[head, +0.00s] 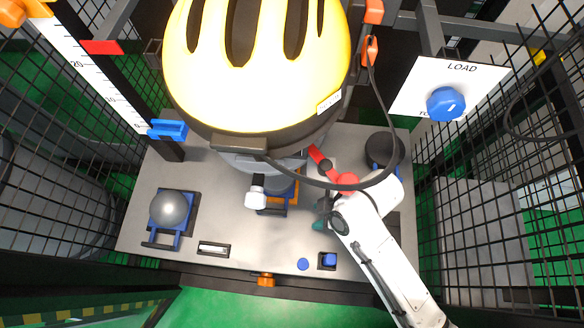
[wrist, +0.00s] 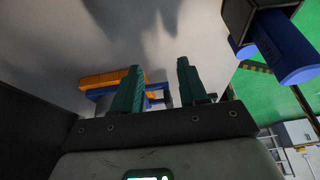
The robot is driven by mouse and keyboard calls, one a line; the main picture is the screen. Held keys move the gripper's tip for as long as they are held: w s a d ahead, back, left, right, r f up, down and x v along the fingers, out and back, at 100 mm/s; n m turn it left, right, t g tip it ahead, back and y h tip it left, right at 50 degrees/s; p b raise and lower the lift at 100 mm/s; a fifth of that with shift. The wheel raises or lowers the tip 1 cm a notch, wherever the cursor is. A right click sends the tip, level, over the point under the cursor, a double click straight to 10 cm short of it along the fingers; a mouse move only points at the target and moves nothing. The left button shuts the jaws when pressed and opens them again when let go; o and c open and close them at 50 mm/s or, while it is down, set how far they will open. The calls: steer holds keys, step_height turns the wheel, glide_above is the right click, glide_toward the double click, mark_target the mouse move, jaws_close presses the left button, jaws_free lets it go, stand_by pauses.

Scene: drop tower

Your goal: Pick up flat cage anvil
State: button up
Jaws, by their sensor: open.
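I cannot tell for sure which piece is the flat cage anvil. A dark, flat-topped round piece (head: 384,148) sits in a blue cradle at the back right of the grey table. A grey ball-topped piece (head: 170,209) sits in another blue cradle at the left. My gripper (head: 321,217) is low over the table, right of centre, with teal fingers. The wrist view shows the fingers (wrist: 160,85) open and apart, with nothing between them. An orange and blue bracket (wrist: 110,78) shows behind the left finger.
A large yellow helmet (head: 255,60) hangs over the table's back and hides part of it. A black cable loops near my arm. Blue buttons (head: 329,260) are at the front edge. Black mesh walls stand on both sides. The table's front middle is fairly clear.

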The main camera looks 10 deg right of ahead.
mark_target(270, 210)
steer(key=shift+w+a+f, duration=0.15)
steer(key=shift+w+a, duration=0.1)
steer(key=w+a, duration=0.1)
steer(key=a, duration=0.3)
steer(key=w+a, duration=0.1)
steer(key=a, duration=0.2)
steer(key=shift+w+b, duration=0.3)
steer(key=shift+b, duration=0.1)
steer(key=a, duration=0.1)
steer(key=w+a, duration=0.1)
steer(key=a, duration=0.2)
steer(key=shift+w+f+b, duration=0.2)
steer(key=shift+f+b, duration=0.05)
steer(key=shift+b, duration=0.15)
steer(key=shift+f, duration=0.25)
steer(key=shift+c, duration=0.3)
jaws_close()
steer(key=shift+w+a+r, duration=0.1)
steer(key=shift+r, duration=0.05)
